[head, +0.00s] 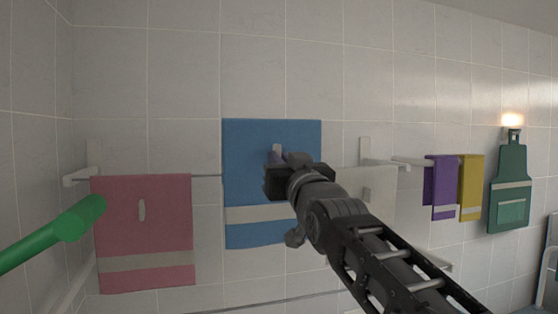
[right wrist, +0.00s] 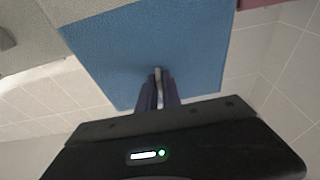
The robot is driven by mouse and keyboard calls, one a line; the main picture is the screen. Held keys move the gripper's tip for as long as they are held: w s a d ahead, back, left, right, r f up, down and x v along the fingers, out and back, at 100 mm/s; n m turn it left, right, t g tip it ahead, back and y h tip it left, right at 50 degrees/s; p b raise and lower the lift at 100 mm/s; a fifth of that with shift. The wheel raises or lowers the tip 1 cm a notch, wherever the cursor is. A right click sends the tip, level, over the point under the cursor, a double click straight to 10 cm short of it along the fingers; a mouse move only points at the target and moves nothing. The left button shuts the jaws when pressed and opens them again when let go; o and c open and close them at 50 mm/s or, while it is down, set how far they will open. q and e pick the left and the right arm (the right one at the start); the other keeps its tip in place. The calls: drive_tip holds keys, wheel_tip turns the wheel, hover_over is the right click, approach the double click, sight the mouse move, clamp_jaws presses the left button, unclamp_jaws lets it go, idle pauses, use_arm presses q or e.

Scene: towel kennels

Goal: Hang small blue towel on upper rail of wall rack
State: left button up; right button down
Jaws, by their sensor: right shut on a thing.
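The small blue towel (head: 262,185) with a pale band hangs flat and upright in the middle of the head view. Its top edge is above the upper rail (head: 207,177), and it hides part of that rail. My right gripper (head: 277,157) is in front of the towel, shut on its small grey tab. In the right wrist view the closed fingers (right wrist: 158,90) grip the tab (right wrist: 158,84) against the blue cloth (right wrist: 150,45). Whether the towel touches the rail cannot be told. My left gripper is not in view.
A pink towel (head: 142,240) hangs on the rail at the left, and a cream towel (head: 378,190) at the right. A green rod (head: 50,235) juts in at left. Purple (head: 440,185) and yellow (head: 470,185) towels and a green apron (head: 508,180) hang farther right.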

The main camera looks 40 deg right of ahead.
drive_tip(key=shift+f+p+x, duration=0.15)
drive_tip(key=shift+p+x, duration=0.7)
drive_tip(key=shift+x, duration=0.1)
drive_tip(key=shift+f+p+x, duration=0.2)
drive_tip(key=shift+p+x, duration=0.65)
drive_tip(key=shift+x, duration=0.15)
drive_tip(key=shift+w+d+f+p, duration=0.15)
drive_tip(key=shift+w+d+p, duration=0.15)
drive_tip(key=shift+w, duration=0.25)
drive_tip(key=shift+w+d+p, duration=0.15)
drive_tip(key=shift+w+p, duration=0.45)
drive_tip(key=shift+p, duration=0.1)
drive_tip(key=shift+w+d+p, duration=0.2)
drive_tip(key=shift+w+p, duration=0.15)
drive_tip(key=shift+w, duration=0.2)
drive_tip(key=shift+f, duration=0.1)
